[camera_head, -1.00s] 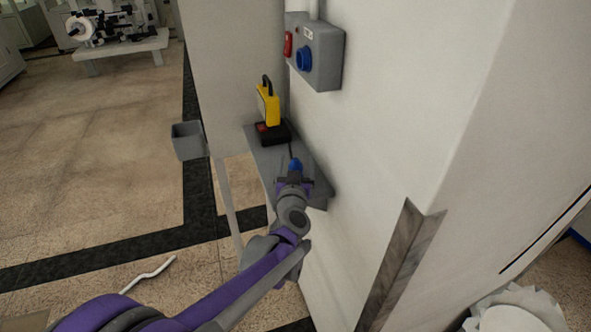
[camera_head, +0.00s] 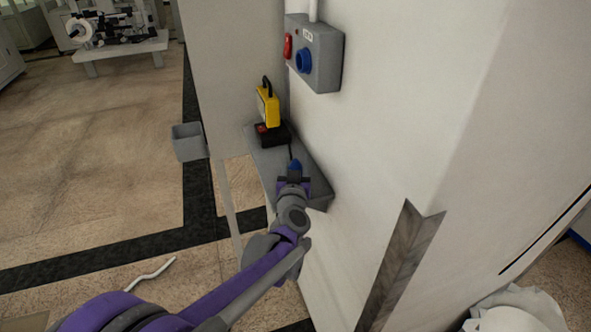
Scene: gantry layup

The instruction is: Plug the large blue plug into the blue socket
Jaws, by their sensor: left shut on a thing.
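The blue plug (camera_head: 295,165) is at the tip of my left gripper (camera_head: 294,176), which is shut on it just above the grey shelf. A dark cord runs from the plug toward the black base of a yellow device (camera_head: 267,106). Most of the plug is hidden by the gripper. The blue socket (camera_head: 304,61) is on the front of a grey wall box (camera_head: 325,57), above and beyond the gripper and well apart from the plug. My right gripper is not in view.
The grey shelf (camera_head: 313,186) juts from the white wall and holds the yellow device on its black base (camera_head: 271,133). A red switch (camera_head: 288,45) sits beside the socket. A grey bin (camera_head: 188,141) stands left of the shelf. The space between shelf and wall box is clear.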

